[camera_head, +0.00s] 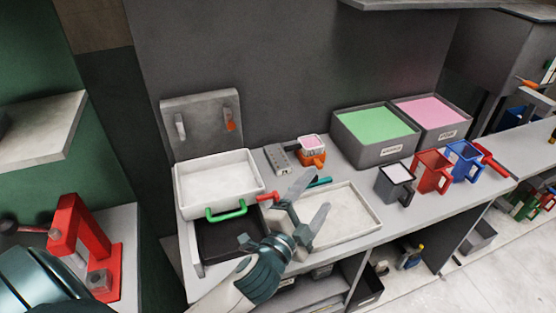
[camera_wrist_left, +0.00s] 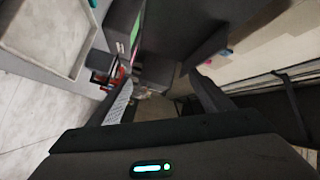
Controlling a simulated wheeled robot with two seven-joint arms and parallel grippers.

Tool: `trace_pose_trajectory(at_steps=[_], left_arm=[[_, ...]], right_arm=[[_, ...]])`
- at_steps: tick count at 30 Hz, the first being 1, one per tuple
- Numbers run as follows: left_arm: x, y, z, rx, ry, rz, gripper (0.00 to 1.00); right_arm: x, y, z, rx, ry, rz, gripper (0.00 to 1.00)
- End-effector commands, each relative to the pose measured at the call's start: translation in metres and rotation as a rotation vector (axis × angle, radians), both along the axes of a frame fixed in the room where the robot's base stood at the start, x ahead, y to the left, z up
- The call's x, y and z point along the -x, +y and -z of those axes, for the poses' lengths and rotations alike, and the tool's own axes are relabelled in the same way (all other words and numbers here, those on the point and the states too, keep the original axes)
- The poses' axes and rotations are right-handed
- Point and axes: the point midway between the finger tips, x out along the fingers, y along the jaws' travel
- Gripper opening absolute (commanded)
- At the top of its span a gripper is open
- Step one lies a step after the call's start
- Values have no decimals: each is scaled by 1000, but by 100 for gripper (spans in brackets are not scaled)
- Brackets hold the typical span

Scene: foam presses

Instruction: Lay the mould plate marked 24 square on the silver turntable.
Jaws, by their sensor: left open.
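I cannot make out a mould plate marked 24 or a silver turntable in either view. My left gripper (camera_head: 314,194) is open and empty in the head view, its fingers apart over the left part of a shallow pale tray (camera_head: 368,230) on the bench. In the left wrist view the two fingers of my left gripper (camera_wrist_left: 160,82) are spread with nothing between them. My right gripper is not in view.
A white basin (camera_head: 262,185) with a green handle stands left on the grey bench, above a dark open drawer (camera_head: 225,240). Grey bins of green (camera_head: 378,124) and pink (camera_head: 433,111) material stand behind. Several jugs (camera_head: 432,172) stand right. A red press (camera_head: 80,235) stands far left.

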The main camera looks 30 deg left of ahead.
Motion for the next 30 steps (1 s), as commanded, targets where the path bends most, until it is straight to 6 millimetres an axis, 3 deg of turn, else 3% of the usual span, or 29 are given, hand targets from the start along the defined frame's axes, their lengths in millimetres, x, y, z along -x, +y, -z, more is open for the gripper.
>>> trace_pose_trajectory(at_steps=[1,3,6,9,15,26,30], left_arm=[[16,15,34,100,127,-57,73],[43,33,79,234,302,-139,73],[88,48,133,391,523,-245,73],[129,54,169,498,688,-329,73],[197,55,211,635,923,-451,73],[299,47,243,780,1230,-616,73],[289,46,273,771,1230,-615,73]], right_arm=[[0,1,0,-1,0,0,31],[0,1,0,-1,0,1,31],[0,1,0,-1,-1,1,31],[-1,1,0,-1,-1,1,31],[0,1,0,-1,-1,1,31],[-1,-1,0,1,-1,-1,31],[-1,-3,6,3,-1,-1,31]])
